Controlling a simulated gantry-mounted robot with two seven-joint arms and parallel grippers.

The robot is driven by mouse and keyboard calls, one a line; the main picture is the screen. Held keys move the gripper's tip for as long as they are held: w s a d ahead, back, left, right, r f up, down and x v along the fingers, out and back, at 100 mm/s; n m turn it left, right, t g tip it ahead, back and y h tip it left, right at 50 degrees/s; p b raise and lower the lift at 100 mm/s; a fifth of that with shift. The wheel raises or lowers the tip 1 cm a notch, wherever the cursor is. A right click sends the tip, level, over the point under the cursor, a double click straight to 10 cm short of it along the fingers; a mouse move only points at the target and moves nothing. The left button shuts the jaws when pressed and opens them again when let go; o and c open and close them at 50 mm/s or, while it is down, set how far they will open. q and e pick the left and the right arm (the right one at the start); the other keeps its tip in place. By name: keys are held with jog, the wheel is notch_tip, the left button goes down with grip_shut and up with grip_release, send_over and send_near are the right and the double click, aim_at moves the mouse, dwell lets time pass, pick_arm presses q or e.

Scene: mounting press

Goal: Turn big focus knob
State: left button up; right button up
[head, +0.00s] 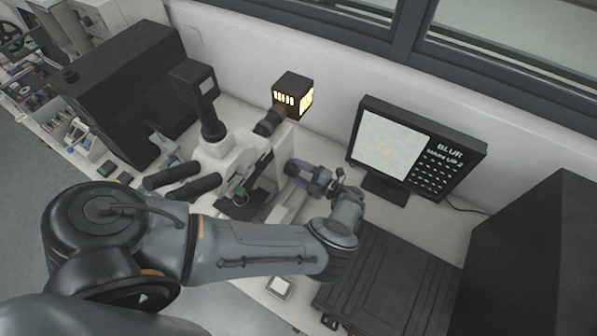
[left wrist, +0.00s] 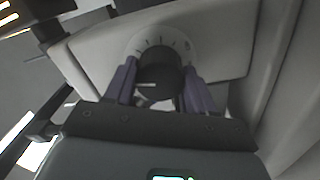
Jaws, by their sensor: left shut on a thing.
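The big focus knob (left wrist: 160,76) is a black round knob on the side of the microscope, with a white dial ring and dark tick marks behind it. My left gripper (left wrist: 158,88) has its purple fingers on either side of the knob and is shut on it. In the head view the left gripper (head: 297,170) reaches the right side of the white microscope (head: 222,152); the knob itself is hidden there. The microscope has black eyepieces (head: 182,182) facing left. My right gripper does not show.
A monitor (head: 400,150) on the right shows a pale picture and the word "BLUR". A lit black lamp box (head: 293,94) stands behind the microscope. A large black box (head: 120,90) is at left, a dark flat unit (head: 390,285) at front right, and a tall dark cabinet (head: 535,255) at far right.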

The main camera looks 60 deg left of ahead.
pick_arm(q)
jog(key=m+b, duration=0.1)
jog(key=m, duration=0.5)
jog(key=shift+f+m+b, duration=0.2)
jog(key=shift+m+b, duration=0.1)
jog(key=shift+b, duration=0.1)
jog(key=m, duration=0.4)
jog(key=shift+d+m+b, duration=0.1)
jog(key=shift+m+b, duration=0.25)
jog(key=shift+m, duration=0.05)
jog(key=o, duration=1)
jog(key=shift+r, duration=0.1)
jog(key=shift+b+v, duration=0.95)
jog(key=shift+v, duration=4.4)
jog(key=shift+s+r, duration=0.1)
